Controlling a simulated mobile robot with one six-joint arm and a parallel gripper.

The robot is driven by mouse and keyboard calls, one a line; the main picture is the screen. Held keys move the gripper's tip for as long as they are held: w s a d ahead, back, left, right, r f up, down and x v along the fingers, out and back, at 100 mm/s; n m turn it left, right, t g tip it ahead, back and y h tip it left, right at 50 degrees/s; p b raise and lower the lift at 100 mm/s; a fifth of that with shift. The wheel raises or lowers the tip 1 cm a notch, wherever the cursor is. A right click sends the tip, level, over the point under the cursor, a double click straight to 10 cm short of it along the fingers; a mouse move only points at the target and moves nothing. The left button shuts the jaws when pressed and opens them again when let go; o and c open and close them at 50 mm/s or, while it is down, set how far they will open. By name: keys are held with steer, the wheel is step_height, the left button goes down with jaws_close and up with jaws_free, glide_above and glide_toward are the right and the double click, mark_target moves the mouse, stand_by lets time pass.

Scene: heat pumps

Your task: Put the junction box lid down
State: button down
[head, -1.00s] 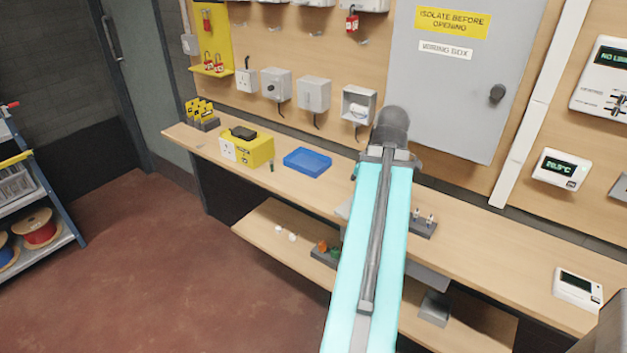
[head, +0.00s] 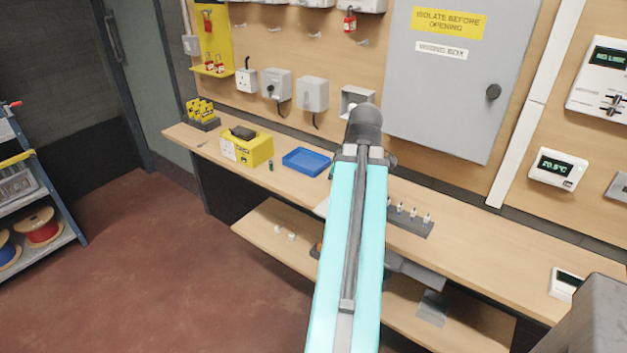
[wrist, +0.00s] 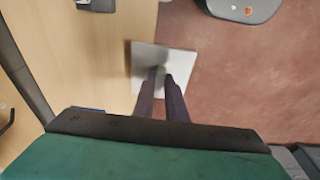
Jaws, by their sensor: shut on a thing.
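The junction box lid (wrist: 184,62) is a flat, pale grey square plate. In the wrist view my gripper (wrist: 165,78) is shut on it, with both dark fingers meeting at its middle. In that view it overlaps the bench edge and the red floor; its height above the bench cannot be told. In the head view my arm hides the gripper and most of the lid; a pale corner of it (head: 322,207) seems to show left of the arm. An open-fronted grey junction box (head: 346,99) is on the wall board, partly behind my arm.
The wooden bench (head: 480,235) has bare stretches right of my arm. A blue tray (head: 306,161) and a yellow box (head: 247,147) stand on its left part. A dark block with several small upright pieces (head: 408,222) is just right of my arm. A lower shelf (head: 270,222) runs beneath.

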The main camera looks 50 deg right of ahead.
steer(key=shift+d, duration=0.15)
steer(key=w+d+p, duration=0.1)
steer(key=w+d, duration=0.2)
steer(key=d, duration=0.1)
steer(key=w+d+f+p, duration=0.1)
steer(key=w+d, duration=0.2)
steer(key=d, duration=0.1)
steer(key=w+d+p, duration=0.1)
steer(key=w+d, duration=0.2)
steer(key=d, duration=0.1)
steer(key=shift+f, duration=0.25)
steer(key=shift+d, duration=0.1)
stand_by(0.4)
steer(key=shift+w+d, duration=0.15)
steer(key=shift+d, duration=0.05)
steer(key=shift+f+p, duration=0.15)
steer(key=shift+p, duration=0.25)
steer(key=shift+f+p, duration=0.55)
steer(key=shift+f, duration=1.1)
steer(key=c, duration=1.8)
jaws_free()
steer(key=shift+f, duration=0.1)
steer(key=shift+r, duration=0.25)
